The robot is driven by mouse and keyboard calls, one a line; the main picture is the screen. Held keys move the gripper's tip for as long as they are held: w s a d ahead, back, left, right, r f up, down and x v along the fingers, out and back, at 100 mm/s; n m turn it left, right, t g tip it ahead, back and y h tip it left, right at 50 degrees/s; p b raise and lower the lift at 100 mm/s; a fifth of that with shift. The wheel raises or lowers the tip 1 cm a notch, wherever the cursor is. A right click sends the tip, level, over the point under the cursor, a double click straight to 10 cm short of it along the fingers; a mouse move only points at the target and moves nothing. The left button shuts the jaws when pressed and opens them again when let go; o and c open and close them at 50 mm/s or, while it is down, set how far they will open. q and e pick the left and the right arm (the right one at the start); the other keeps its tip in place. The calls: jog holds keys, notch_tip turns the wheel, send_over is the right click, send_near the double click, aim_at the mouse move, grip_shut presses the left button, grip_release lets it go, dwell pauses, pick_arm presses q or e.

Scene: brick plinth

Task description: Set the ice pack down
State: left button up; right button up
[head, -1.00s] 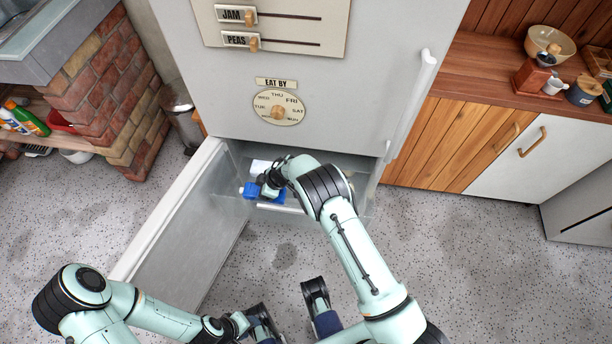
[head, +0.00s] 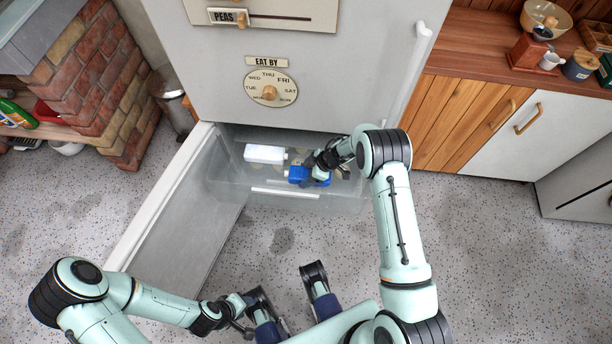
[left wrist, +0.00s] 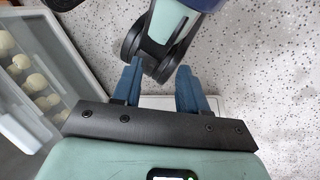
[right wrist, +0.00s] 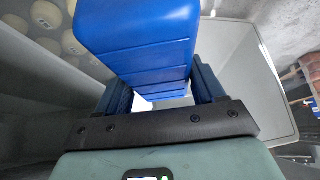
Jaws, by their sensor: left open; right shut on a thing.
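The ice pack (head: 322,174) is a blue block with a small white end. My right gripper (head: 312,172) is shut on it, inside or just over the clear drawer (head: 225,180) of the open fridge. In the right wrist view the ice pack (right wrist: 140,35) fills the space between the fingers. I cannot tell whether it touches the drawer floor. My left gripper (left wrist: 160,90) is open and empty, low in front of the fridge and away from the drawer.
A white bottle-like pack (head: 264,153) lies in the drawer, left of the ice pack. Several pale round things (right wrist: 45,15) lie behind in the drawer. The open fridge door (head: 165,200) stands at the left. Speckled floor (head: 480,240) is clear at the right.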

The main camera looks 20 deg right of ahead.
pick_arm(q)
jog(key=shift+w+a+f, duration=0.15)
jog(key=shift+w+f, duration=0.15)
jog(key=shift+w, duration=0.15)
pick_arm(e)
jog(key=shift+f, duration=0.85)
jog(key=shift+f, duration=0.2)
jog(key=o, duration=1.3)
pick_arm(q)
jog(key=shift+w+a+f, duration=0.1)
jog(key=shift+f, duration=0.05)
pick_arm(e)
jog(key=shift+r, duration=0.35)
pick_arm(q)
jog(key=shift+g, duration=0.4)
jog(key=s+r+p, duration=0.1)
jog(key=s+d+r, duration=0.1)
jog(key=s, duration=0.1)
jog(key=shift+d+r+p, duration=0.2)
jog(key=shift+r+p, duration=0.15)
pick_arm(e)
jog(key=v, duration=0.7)
jog(key=shift+r, duration=0.1)
